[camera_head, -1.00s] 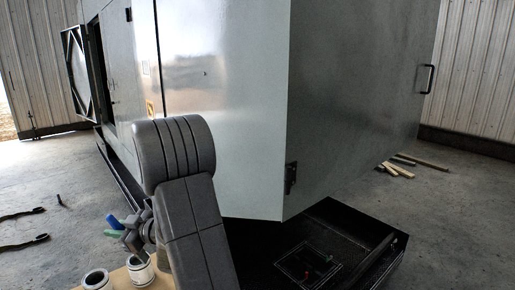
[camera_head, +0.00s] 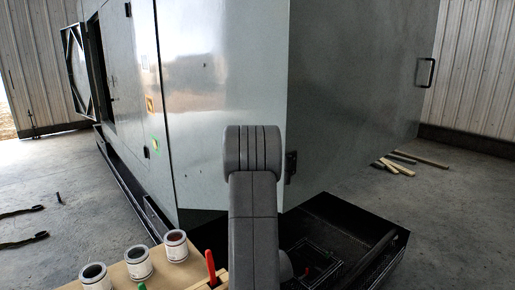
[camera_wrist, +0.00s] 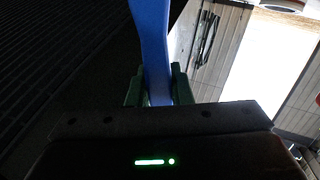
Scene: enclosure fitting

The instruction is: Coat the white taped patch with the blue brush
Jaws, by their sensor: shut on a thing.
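In the wrist view my gripper (camera_wrist: 158,90) has its green fingers closed on the blue brush (camera_wrist: 150,40). Its blue handle runs up out of the picture, and its bristles do not show. In the head view my grey arm hides the gripper and the brush. The white taped patch (camera_head: 318,258) is a thin white outline on the black base at the lower right, partly covered by my arm. Small red and green spots show by it.
Three open cans stand on a wooden board: one in front (camera_head: 94,275), one in the middle (camera_head: 138,263), one behind (camera_head: 176,246). A red handle (camera_head: 210,266) stands beside them. The large grey enclosure (camera_head: 225,90) rises behind my arm. Wood strips (camera_head: 395,165) lie on the floor at right.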

